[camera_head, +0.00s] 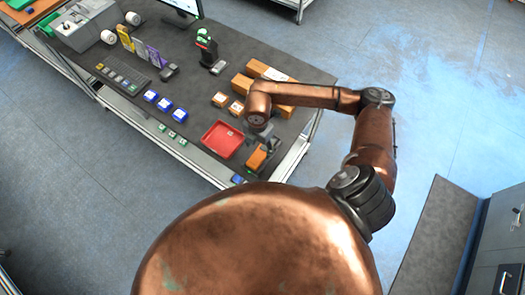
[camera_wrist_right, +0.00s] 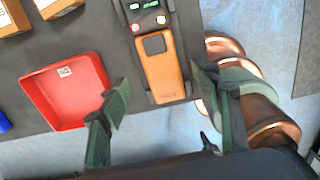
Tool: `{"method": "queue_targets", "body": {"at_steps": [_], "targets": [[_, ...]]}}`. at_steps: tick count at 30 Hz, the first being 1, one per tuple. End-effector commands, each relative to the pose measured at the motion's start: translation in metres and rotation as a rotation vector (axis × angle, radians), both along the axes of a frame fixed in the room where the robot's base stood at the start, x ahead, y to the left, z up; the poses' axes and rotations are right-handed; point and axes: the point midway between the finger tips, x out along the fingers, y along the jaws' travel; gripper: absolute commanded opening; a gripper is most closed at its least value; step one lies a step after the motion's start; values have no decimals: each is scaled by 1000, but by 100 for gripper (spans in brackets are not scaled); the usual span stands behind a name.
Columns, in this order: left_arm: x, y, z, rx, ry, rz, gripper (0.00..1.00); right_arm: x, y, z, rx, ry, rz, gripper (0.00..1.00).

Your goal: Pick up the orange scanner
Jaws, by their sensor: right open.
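The orange scanner (camera_wrist_right: 163,75) lies on the dark table near its front edge. It has an orange body with a dark window and a dark grey surround. In the head view the scanner (camera_head: 257,157) shows just below my right gripper (camera_head: 262,143). In the right wrist view my right gripper (camera_wrist_right: 165,108) is open and empty. Its two green-padded fingers stand apart, one toward each side of the scanner's near end, and I cannot tell how high they are above it. My left gripper is not in view.
A red tray (camera_head: 222,139) sits just left of the scanner. Cardboard boxes (camera_head: 241,84) lie behind it, and blue-and-white boxes (camera_head: 165,104) lie farther left. A green-topped device (camera_head: 207,45) stands upright farther back. The table's front edge is close.

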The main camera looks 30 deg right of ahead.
Motion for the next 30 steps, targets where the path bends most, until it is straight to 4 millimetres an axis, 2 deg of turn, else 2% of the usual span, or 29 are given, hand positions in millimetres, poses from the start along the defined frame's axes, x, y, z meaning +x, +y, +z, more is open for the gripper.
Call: {"method": "queue_targets", "body": {"at_steps": [8,13,21,30], "targets": [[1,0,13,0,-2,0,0,-4,1,-35,3,4,2,58],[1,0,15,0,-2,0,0,-3,1,-53,3,2,2,58],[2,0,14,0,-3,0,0,-3,2,-56,4,-1,4,57],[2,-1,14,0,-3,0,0,-2,2,-56,4,0,4,37]]}}
